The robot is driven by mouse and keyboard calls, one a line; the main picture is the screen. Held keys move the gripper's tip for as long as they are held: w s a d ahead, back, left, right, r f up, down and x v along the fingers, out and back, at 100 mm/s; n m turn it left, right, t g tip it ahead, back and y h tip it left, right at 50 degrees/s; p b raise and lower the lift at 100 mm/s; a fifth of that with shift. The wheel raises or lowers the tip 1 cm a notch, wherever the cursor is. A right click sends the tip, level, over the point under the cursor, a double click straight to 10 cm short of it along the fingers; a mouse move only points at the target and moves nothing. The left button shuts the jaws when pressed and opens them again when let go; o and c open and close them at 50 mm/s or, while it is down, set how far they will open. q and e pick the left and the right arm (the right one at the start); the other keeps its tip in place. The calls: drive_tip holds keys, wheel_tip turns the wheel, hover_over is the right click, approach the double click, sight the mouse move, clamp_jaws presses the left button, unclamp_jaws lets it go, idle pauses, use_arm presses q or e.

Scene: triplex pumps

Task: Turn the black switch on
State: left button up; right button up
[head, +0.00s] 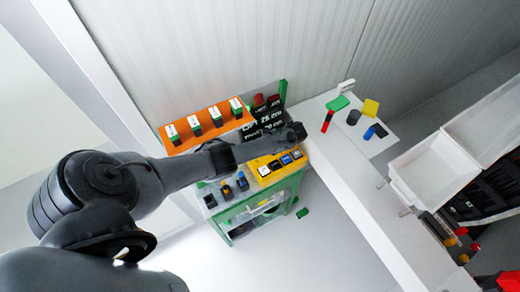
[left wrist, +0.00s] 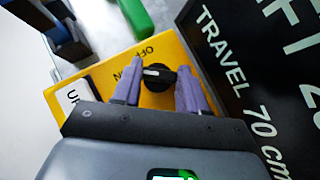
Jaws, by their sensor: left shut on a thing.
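The black switch (left wrist: 160,78) is a round knob with a short white mark, on a yellow control box (left wrist: 184,48) in the left wrist view. The mark is on the knob's left side. "OFF" is printed up and left of the knob; a partly covered label ending in "N" is left of it. My left gripper (left wrist: 158,92) has its two grey-purple fingers on either side of the knob, shut on it. In the head view the yellow box (head: 262,179) is below my left wrist, which hides the switch. My right gripper is not in view.
A white "UP" button (left wrist: 81,93) sits left of the fingers. A black "TRAVEL 70 cm" sign (left wrist: 245,75) stands close on the right. An orange box (head: 207,124) with several switches is behind my arm. A white table (head: 345,160) is to the right.

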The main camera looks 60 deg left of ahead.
use_arm(q)
drive_tip(key=shift+n+g+h+b, duration=0.3)
drive_tip(key=shift+n+h, duration=0.1)
drive_tip(key=shift+n, duration=0.1)
drive_tip(key=o, duration=1.1)
drive_tip(key=shift+c, duration=0.2)
drive_tip(key=shift+a, duration=0.1)
